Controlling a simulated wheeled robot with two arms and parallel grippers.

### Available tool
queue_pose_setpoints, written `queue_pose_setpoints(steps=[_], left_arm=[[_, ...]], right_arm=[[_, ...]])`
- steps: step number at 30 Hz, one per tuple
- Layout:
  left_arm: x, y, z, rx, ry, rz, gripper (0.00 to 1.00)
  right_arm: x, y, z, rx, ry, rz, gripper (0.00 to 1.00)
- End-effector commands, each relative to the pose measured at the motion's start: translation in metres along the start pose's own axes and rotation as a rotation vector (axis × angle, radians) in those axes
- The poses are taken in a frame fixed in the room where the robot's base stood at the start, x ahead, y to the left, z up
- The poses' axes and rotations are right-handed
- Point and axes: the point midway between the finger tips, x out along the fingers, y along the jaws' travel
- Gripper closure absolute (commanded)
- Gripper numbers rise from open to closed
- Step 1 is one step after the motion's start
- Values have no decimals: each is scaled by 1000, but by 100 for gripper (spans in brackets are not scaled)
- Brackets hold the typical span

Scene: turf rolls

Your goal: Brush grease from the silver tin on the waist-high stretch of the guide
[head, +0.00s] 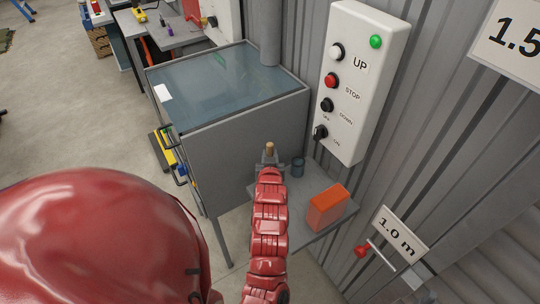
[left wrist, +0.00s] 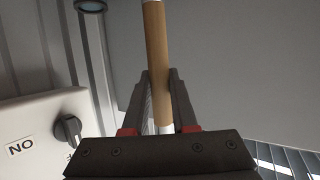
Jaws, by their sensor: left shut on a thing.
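My left gripper (head: 269,158) is shut on a brush, of which a wooden handle (head: 269,147) shows. In the left wrist view the handle (left wrist: 157,50) runs between the two fingers (left wrist: 160,100); the bristles are not seen. A small blue-grey tin (head: 298,167) stands upright on the shelf (head: 296,217), just right of the gripper and apart from it; its contents cannot be made out. The guide cannot be told for certain; a "1.0 m" sign (head: 401,233) hangs on the ribbed wall at lower right. My right gripper is not in view.
An orange box (head: 327,207) stands on the shelf near the tin. A white control box (head: 347,80) with buttons and a switch hangs above. A grey glass-topped cabinet (head: 247,140) stands at left. A red-ended lever (head: 362,251) sticks out below the sign.

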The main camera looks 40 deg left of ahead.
Motion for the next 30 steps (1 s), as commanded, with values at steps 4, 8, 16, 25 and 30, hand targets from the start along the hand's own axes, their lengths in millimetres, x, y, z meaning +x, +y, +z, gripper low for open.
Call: queue_pose_setpoints(steps=[4, 8, 16, 25, 30], left_arm=[[0, 0, 3, 1, -6, 1, 100], [0, 0, 3, 1, -7, 1, 100], [0, 0, 3, 1, -8, 1, 100], [-8, 0, -20, 0, -1, 1, 100], [-12, 1, -34, 0, 0, 1, 100]], right_arm=[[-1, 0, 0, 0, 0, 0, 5], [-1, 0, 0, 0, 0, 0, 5], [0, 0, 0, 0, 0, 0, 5], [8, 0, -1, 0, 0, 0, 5], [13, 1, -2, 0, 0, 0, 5]])
